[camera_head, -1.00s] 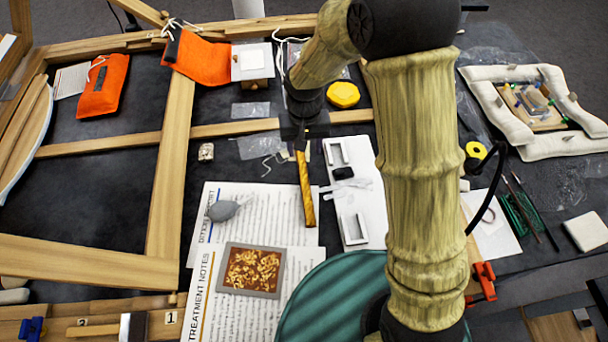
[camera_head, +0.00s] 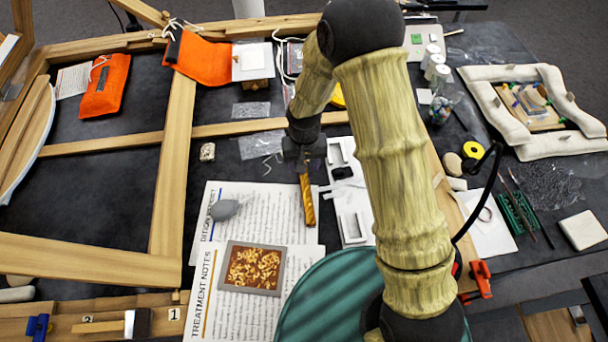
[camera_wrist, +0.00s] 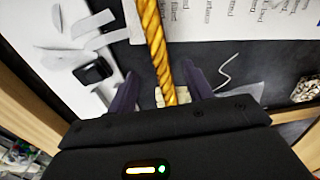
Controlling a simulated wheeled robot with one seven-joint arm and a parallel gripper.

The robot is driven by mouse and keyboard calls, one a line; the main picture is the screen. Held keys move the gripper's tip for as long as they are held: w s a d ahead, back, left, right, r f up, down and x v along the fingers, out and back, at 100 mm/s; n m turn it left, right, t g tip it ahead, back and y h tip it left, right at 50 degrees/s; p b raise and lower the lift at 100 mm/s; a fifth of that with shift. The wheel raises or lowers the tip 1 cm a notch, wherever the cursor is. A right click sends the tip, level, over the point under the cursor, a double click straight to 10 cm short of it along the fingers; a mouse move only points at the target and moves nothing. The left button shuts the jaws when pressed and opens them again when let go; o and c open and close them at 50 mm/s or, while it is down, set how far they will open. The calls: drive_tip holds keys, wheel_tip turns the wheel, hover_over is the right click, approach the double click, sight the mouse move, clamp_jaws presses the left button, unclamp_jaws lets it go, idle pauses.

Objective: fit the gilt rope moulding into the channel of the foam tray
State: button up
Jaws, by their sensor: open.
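The gilt rope moulding (camera_head: 307,200) is a gold twisted rod lying at the right edge of the printed sheets. My gripper (camera_head: 304,165) is over its far end. In the wrist view the moulding (camera_wrist: 157,45) runs between the two open fingers of my gripper (camera_wrist: 162,85), with a gap on the right side. The white slab with raised rectangular outlines, seemingly the foam tray (camera_head: 351,200), lies just right of the moulding. My arm hides its right part. Its channel cannot be made out clearly. A white surface also shows at left in the wrist view.
A small black object (camera_head: 342,173) and pale strips lie on the white slab. Printed sheets (camera_head: 215,292) bear a grey bulb (camera_head: 225,210) and a framed gilt fragment panel (camera_head: 252,268). A wooden frame (camera_head: 172,190) fills the left. A green round surface (camera_head: 325,305) is in front.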

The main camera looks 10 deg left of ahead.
drive_tip(key=shift+f+p, duration=0.7)
drive_tip(key=shift+f, duration=1.55)
drive_tip(key=c, duration=1.1)
drive_tip(key=shift+r, duration=0.1)
wheel_tip(320, 180, up, 10)
drive_tip(key=b, duration=0.2)
